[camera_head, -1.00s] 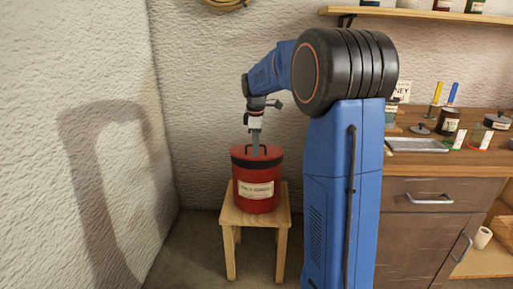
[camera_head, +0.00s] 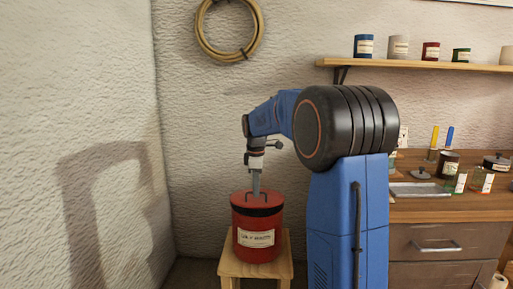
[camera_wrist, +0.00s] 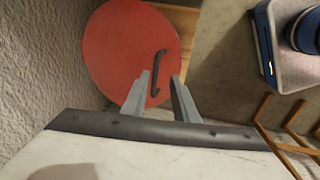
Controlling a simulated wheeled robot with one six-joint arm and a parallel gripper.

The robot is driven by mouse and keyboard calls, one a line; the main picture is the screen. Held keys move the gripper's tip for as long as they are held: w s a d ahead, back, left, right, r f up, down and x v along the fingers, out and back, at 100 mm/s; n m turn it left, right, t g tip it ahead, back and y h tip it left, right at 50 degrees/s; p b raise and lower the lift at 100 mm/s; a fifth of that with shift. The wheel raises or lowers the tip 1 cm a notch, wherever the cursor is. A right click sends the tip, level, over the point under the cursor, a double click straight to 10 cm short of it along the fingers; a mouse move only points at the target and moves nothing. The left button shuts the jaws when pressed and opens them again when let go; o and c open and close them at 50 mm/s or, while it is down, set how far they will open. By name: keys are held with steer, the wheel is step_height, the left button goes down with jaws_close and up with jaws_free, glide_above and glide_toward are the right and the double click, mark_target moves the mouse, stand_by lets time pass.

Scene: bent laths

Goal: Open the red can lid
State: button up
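The red can (camera_head: 257,223) stands upright on a small wooden stool, with a black band near its top and a pale label on its front. Its red lid (camera_wrist: 113,52) is seated on top and looks closed. A thin dark bar handle (camera_wrist: 159,66) rises from the lid. My gripper (camera_head: 256,192) points down at the lid. In the wrist view my gripper (camera_wrist: 160,76) is open, with one finger on each side of the handle's near part. Neither finger visibly touches the handle, and the exact height of the tips above the lid is hard to tell.
The wooden stool (camera_head: 284,268) stands near the wall corner. A coiled hose (camera_head: 229,55) hangs on the back wall. A wooden shelf (camera_head: 400,64) with several jars is at upper right. Below it, a workbench (camera_head: 440,210) holds a tray, jars and brushes.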

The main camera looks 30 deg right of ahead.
step_height(320, 180, up, 17)
steer(key=shift+s+a, duration=0.15)
steer(key=shift+s, duration=0.05)
stand_by(2.2)
